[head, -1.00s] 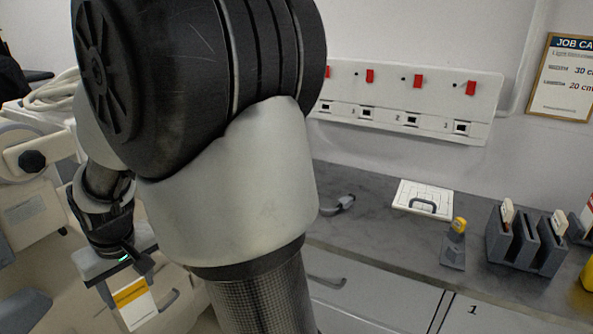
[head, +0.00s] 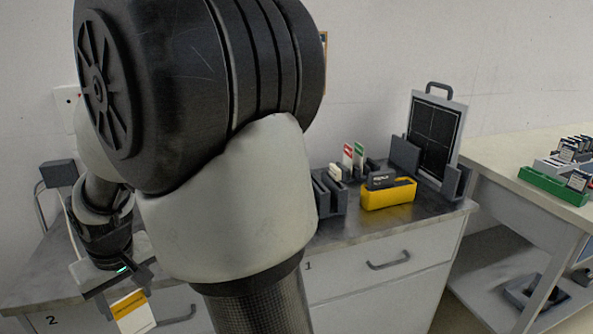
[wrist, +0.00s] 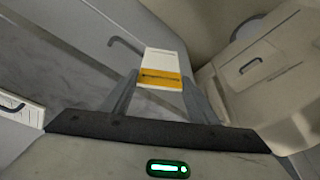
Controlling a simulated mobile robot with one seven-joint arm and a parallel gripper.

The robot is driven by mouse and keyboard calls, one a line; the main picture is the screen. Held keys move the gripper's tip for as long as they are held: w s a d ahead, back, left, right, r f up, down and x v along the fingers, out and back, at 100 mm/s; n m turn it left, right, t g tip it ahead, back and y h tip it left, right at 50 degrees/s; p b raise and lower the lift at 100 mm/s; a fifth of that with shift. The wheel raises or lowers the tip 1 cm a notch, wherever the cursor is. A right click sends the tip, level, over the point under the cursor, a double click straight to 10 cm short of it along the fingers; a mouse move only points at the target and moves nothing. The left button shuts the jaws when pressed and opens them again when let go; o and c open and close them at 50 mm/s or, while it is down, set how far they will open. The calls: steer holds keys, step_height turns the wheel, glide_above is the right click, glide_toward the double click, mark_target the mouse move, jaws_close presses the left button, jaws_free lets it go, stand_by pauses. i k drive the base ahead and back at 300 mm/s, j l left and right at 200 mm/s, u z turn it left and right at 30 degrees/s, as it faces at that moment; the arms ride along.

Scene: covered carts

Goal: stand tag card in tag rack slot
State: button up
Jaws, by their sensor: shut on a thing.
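The tag card (head: 132,312), white with an orange band, is in my gripper (head: 118,288) at the lower left of the head view. It hangs down in front of the counter's drawer fronts. In the wrist view the card (wrist: 162,68) sits between the two fingers of my gripper (wrist: 160,88), its orange band nearest me. A grey slotted rack (head: 328,196) stands on the counter right of my arm, well away from the card. A pale card shows in it; my arm partly hides this rack. I cannot tell for sure that it is the tag rack.
A yellow bin (head: 388,195) stands beside the rack, with red and green cards (head: 353,155) behind it. A dark panel (head: 435,135) stands upright in a holder. A green tray (head: 552,187) of tags sits on the right table (head: 500,160). The counter's front right is clear.

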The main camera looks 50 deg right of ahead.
mark_target(358, 149)
steer(key=k+z, duration=0.1)
steer(key=z, duration=1.4)
